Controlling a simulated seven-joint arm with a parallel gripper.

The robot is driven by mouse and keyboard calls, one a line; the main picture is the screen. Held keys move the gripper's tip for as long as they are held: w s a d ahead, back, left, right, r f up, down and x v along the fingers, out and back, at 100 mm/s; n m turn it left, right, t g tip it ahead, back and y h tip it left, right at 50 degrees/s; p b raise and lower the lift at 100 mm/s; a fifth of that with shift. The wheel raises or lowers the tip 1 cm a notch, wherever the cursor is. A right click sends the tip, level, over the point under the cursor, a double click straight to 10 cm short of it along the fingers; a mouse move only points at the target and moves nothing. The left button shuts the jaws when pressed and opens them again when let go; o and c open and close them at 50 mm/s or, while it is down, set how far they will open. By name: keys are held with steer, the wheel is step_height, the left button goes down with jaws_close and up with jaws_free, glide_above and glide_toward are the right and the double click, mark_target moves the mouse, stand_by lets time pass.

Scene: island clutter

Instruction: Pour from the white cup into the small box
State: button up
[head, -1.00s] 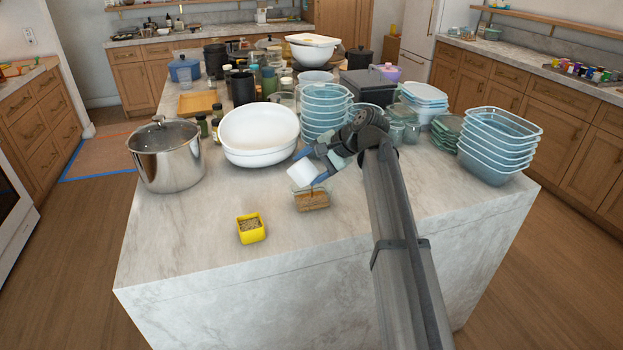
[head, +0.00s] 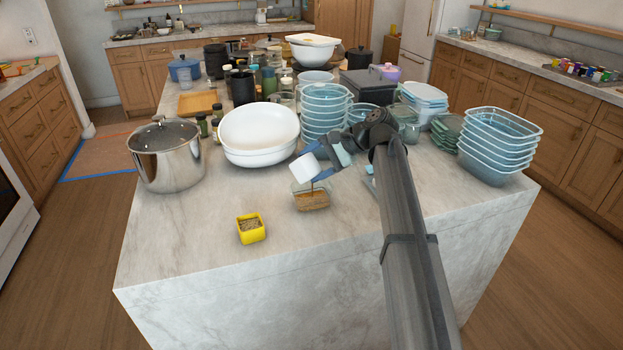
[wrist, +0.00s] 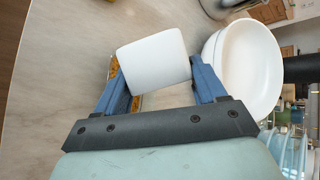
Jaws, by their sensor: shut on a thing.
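My gripper (head: 328,164) is shut on the white cup (head: 304,169), with a blue finger on either side of it in the wrist view (wrist: 153,85). The cup is tilted over the small clear box (head: 312,203), its mouth toward the box. The box stands on the counter and holds brown grainy contents. A thin dark streak shows between the cup and the box. In the wrist view the cup (wrist: 153,57) hides most of the box. The inside of the cup is not visible.
A yellow square container (head: 251,231) with grains stands left of the box. Large white bowls (head: 259,135) and a steel pot (head: 167,156) stand behind and left. Stacked clear containers (head: 325,112) are behind my gripper. The counter's front area is bare.

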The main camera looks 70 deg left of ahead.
steer(key=shift+w, duration=0.1)
stand_by(0.4)
steer(key=shift+w+a+m+g+h, duration=0.3)
steer(key=shift+g+h, duration=0.1)
steer(key=shift+g, duration=0.3)
steer(key=shift+d, duration=0.1)
steer(key=shift+s, duration=0.1)
steer(key=shift+s+d+t+y, duration=0.3)
steer(key=shift+s+d+t, duration=0.15)
steer(key=shift+t, duration=0.15)
steer(key=shift+s+n+t, duration=0.15)
steer(key=shift+n+t, duration=0.15)
steer(key=shift+n, duration=0.2)
